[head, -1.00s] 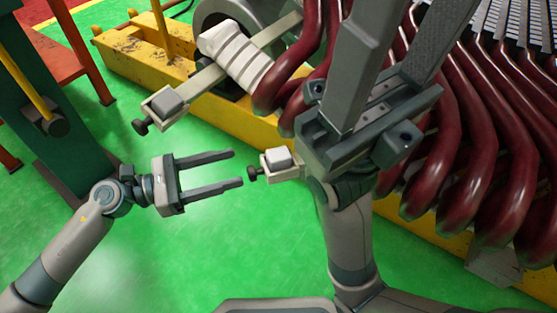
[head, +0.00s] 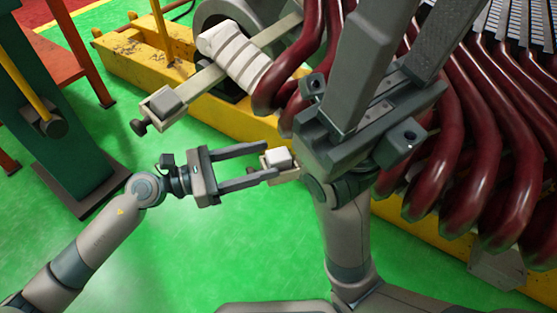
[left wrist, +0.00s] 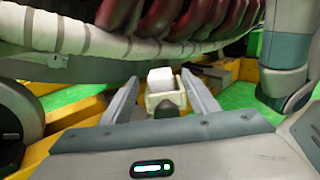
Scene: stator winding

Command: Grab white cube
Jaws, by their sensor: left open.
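The white cube (head: 279,157) sits in a small beige holder (head: 287,172) at the centre of the head view. In the left wrist view, the white cube (left wrist: 161,78) and its holder (left wrist: 165,98) are straight ahead between my fingers. My left gripper (head: 268,161) is open and empty, its fingertips at the near end of the holder, around its dark knob. I cannot tell whether they touch it. My left gripper (left wrist: 160,80) also shows its spread fingers in the wrist view. My right gripper (head: 400,45) is large at the upper right, its fingers apart.
A second holder with a grey block (head: 165,101) ends a bar at upper left. White wrapping (head: 235,58) surrounds that bar. Dark red coils (head: 480,170) fill the right side. A yellow beam (head: 225,112) runs behind. The green floor (head: 190,255) in front is clear.

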